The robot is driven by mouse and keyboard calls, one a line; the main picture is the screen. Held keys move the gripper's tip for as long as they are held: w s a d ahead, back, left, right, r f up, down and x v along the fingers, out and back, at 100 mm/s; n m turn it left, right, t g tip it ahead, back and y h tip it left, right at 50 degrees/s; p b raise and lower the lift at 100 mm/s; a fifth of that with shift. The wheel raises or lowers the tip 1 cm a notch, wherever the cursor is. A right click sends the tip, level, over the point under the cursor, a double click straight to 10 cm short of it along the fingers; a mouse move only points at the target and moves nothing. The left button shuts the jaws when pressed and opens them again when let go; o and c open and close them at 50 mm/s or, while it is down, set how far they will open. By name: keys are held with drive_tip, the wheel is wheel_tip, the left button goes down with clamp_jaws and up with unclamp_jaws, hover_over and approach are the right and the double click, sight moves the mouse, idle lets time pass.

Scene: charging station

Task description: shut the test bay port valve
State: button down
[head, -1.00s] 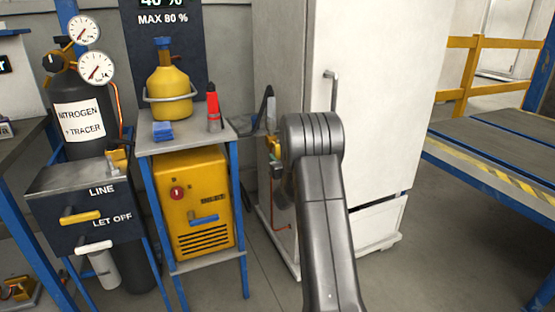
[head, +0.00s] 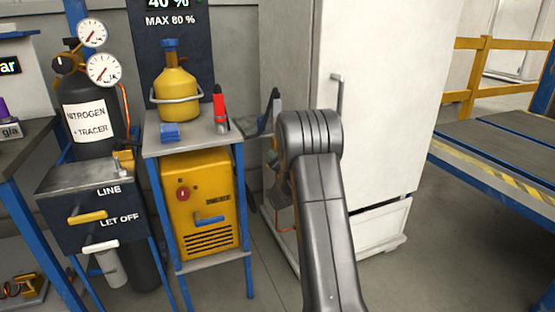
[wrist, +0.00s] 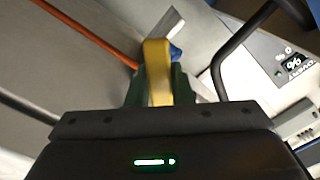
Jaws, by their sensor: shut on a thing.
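In the wrist view a yellow lever handle (wrist: 157,57) stands between the two dark green fingers of my gripper (wrist: 159,86). The fingers are shut on it. It looks like the handle of the port valve; a blue part shows just behind it. The valve body is mostly hidden by the handle and fingers. In the head view my arm covers most of the gripper and the handle, in front of the white cabinet's left side.
A white cabinet (head: 385,110) stands behind my arm. Left of it are a blue-legged stand with a yellow cylinder (head: 177,95), a yellow machine (head: 200,205) and a LINE / LET OFF panel (head: 75,205). A blue bench (head: 500,160) is at right. An orange hose (wrist: 90,33) runs beside the handle.

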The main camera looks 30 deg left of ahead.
drive_tip(key=m, duration=0.1)
drive_tip(key=r+m, duration=0.1)
drive_tip(key=m, duration=0.1)
drive_tip(key=m+p, duration=0.1)
drive_tip(key=shift+s+a+r+m, duration=0.3)
drive_tip(key=shift+s, duration=0.05)
drive_tip(key=shift+s+r+m+p, duration=0.1)
drive_tip(key=shift+r+m+p, duration=0.25)
drive_tip(key=shift+m, duration=0.6)
drive_tip(key=shift+r+m+p, duration=0.25)
drive_tip(key=shift+m+p, duration=0.1)
drive_tip(key=shift+m, duration=0.9)
drive_tip(key=c, duration=1.3)
unclamp_jaws()
drive_tip(key=p+v, duration=0.1)
drive_tip(key=v, duration=1.2)
drive_tip(key=shift+s+d+p, duration=0.2)
drive_tip(key=shift+s+p, duration=0.05)
drive_tip(key=shift+p, duration=0.15)
